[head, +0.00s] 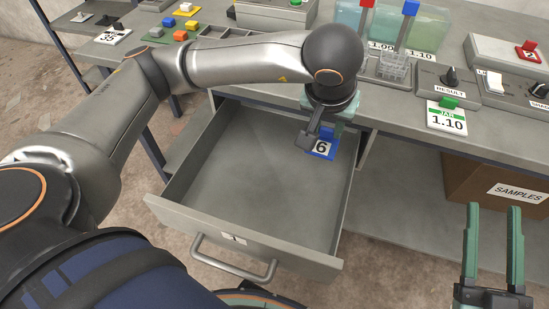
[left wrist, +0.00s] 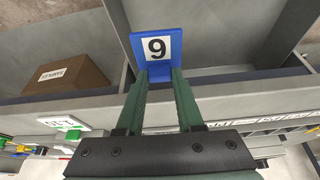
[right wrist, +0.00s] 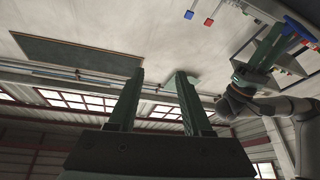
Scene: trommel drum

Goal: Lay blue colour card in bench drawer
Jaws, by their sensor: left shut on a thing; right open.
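The blue colour card (head: 321,154) has a white label reading 6 and a blue grip block. My left gripper (head: 325,128) is shut on that block at the back right of the open bench drawer (head: 245,185). In the left wrist view the card (left wrist: 136,45) shows between and beyond the tips of my left gripper (left wrist: 160,78), its label upside down. I cannot tell whether the card touches the drawer floor. The rest of the drawer looks empty.
The grey bench top (head: 420,80) overhangs the drawer's back. A cardboard SAMPLES box (head: 475,190) stands under the bench. The drawer handle (head: 235,262) sticks out in front.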

